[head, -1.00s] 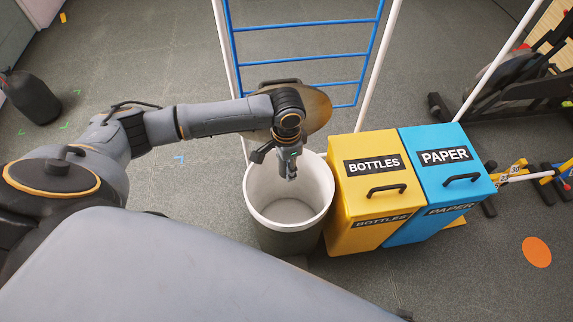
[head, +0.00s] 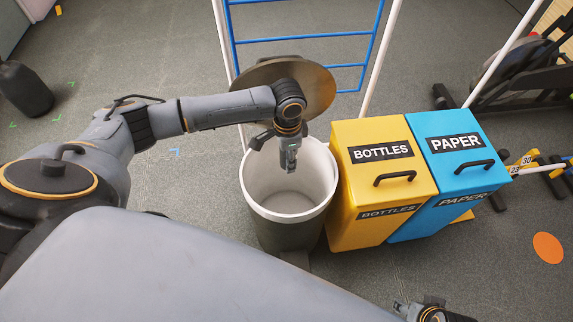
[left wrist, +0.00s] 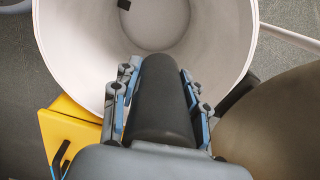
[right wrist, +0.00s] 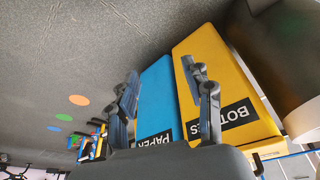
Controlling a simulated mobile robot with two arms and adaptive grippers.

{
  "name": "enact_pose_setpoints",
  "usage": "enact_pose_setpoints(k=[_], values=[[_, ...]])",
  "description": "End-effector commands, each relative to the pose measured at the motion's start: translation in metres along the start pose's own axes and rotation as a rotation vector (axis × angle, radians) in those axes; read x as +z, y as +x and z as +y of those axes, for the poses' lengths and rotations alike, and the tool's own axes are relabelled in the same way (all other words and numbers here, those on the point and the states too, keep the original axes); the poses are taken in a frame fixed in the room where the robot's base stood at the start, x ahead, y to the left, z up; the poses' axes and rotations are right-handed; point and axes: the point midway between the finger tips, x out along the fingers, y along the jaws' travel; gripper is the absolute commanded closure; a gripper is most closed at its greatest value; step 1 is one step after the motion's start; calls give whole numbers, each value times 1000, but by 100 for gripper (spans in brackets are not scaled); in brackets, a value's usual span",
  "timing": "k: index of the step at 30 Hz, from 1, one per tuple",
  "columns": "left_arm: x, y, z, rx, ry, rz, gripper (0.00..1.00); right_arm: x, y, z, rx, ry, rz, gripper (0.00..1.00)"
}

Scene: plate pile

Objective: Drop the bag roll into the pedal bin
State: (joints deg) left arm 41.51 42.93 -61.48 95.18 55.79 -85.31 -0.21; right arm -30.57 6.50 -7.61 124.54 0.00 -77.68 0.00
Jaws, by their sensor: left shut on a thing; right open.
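The pedal bin (head: 268,225) stands in the middle of the head view with a white inner wall. Its round brownish lid (head: 322,88) is tipped up at the back. My left gripper (head: 289,165) points down over the bin's opening. In the left wrist view the left gripper (left wrist: 160,95) is shut on the black bag roll (left wrist: 163,90), with the white bin interior (left wrist: 90,50) beyond it. In the head view the roll is not clearly seen behind the gripper. My right gripper (right wrist: 165,100) is open and empty, pointing toward the coloured bins.
A yellow BOTTLES bin (head: 350,185) stands close beside the pedal bin on the right, and a blue PAPER bin (head: 440,125) adjoins it. A blue-runged ladder frame (head: 300,37) stands behind. A black vessel (head: 25,88) is on the floor at far left.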

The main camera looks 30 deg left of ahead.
Motion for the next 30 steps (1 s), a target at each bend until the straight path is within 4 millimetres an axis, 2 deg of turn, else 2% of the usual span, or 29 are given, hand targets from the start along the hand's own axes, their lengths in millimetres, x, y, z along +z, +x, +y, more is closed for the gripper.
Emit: enact_pose_setpoints(k=[6, 9, 12, 30], values=[[0, 9, 0, -1, -1, 0, 93, -4, -32, 1, 3, 2, 19, 49], [0, 28, 0, 0, -1, 0, 93, 1, -38, 2, 5, 3, 32, 49], [0, 32, 0, -1, 0, 0, 93, 0, -50, 2, 6, 3, 52, 49], [0, 40, 0, -1, 0, 0, 93, -95, -57, -10, -16, -11, 485, 49]])
